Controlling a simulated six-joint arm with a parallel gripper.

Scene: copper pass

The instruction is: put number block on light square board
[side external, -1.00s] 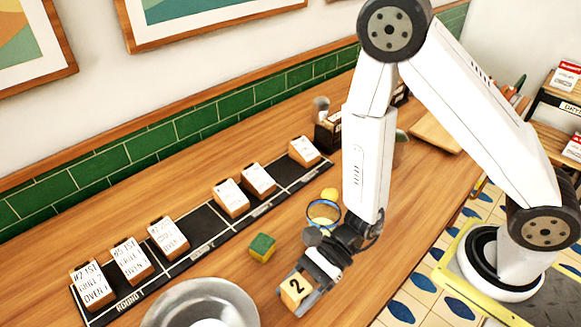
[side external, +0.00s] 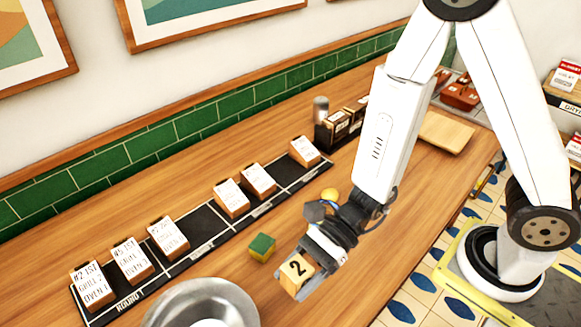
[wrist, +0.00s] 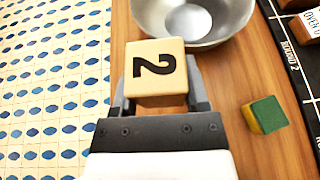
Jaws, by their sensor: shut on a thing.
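The number block (side external: 296,271) is a pale wooden cube with a black 2 on it. My gripper (side external: 311,279) is shut on it, above the front part of the wooden counter. In the wrist view the block (wrist: 155,70) sits between the two fingers (wrist: 160,95), its 2 facing the camera. A light square board (side external: 446,132) lies flat at the far right end of the counter, well away from my gripper. The board is not in the wrist view.
A metal bowl (side external: 200,303) stands left of my gripper. A green-topped yellow cube (side external: 262,247) and a yellow ball (side external: 330,194) lie nearby. A black rail (side external: 205,222) holds several ticket blocks. Dark boxes (side external: 340,124) stand by the wall.

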